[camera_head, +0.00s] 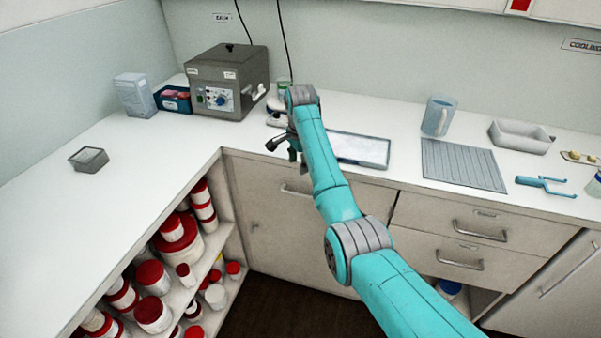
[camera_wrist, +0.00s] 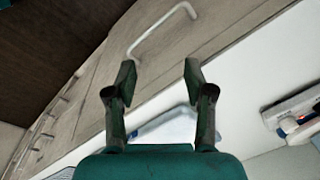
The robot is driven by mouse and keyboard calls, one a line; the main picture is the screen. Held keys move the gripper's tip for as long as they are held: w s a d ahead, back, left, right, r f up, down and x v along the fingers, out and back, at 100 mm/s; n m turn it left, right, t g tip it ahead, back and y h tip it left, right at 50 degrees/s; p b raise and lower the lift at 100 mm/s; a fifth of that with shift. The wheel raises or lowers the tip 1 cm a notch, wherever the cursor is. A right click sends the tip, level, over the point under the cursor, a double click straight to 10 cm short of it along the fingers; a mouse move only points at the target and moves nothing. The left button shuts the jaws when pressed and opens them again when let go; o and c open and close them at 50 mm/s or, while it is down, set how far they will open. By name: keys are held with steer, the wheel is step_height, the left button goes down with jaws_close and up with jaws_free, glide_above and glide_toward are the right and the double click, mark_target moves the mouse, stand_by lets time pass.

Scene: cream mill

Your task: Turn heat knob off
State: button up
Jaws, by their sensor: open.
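A grey box-shaped device (camera_head: 228,80) stands at the back left of the counter, with a blue knob (camera_head: 221,101) on its front panel. A small white device (camera_head: 279,113) stands right of it, partly hidden by my arm. In the wrist view a white device (camera_wrist: 292,108) with a red light shows at the right edge. I cannot tell which control is the heat knob. My gripper (camera_head: 285,146) is open and empty at the counter's front edge, apart from both devices. In the wrist view its two fingers (camera_wrist: 160,75) are spread, with the cabinet front behind them.
A flat tray (camera_head: 360,149) lies right of my arm. Farther right are a jug (camera_head: 438,116), a ribbed mat (camera_head: 463,166) and a white dish (camera_head: 521,137). A blue box (camera_head: 174,99) sits left of the grey device. The left counter is mostly clear, with a small grey container (camera_head: 89,159).

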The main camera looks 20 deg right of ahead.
steer(key=shift+s+f, duration=0.2)
steer(key=shift+f, duration=0.4)
steer(key=shift+s+f, duration=0.15)
steer(key=shift+f, duration=0.45)
